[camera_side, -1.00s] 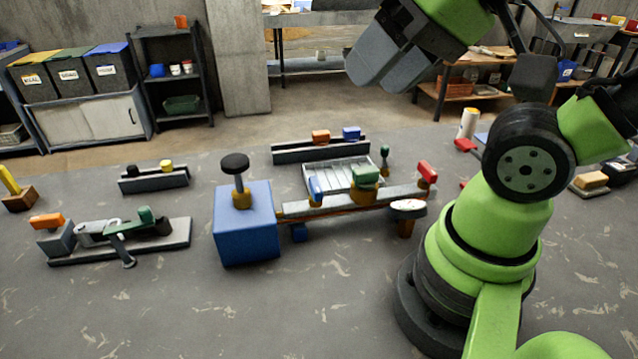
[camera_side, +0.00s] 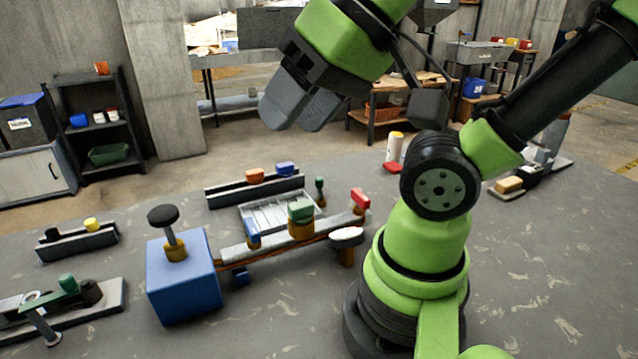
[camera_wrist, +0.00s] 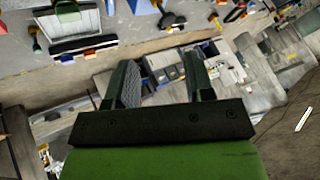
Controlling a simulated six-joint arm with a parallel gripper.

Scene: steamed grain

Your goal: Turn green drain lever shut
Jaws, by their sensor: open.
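Several green parts show in the side view, and I cannot tell for sure which is the drain lever. A green block handle (camera_side: 300,209) sits on a brass-coloured body on the long grey rail (camera_side: 275,238), between a blue and a red handle. A flat green lever with a knob (camera_side: 50,293) lies on a grey plate at the lower left. My gripper (camera_side: 290,115) is open and empty, high above and behind the rail. Its parted fingers also show in the wrist view (camera_wrist: 160,75).
A blue box (camera_side: 182,283) with a black-topped plunger (camera_side: 165,222) stands at the rail's left end. A metal tray (camera_side: 265,216) and a dark rack (camera_side: 255,191) with orange and blue blocks lie behind. The table front is clear.

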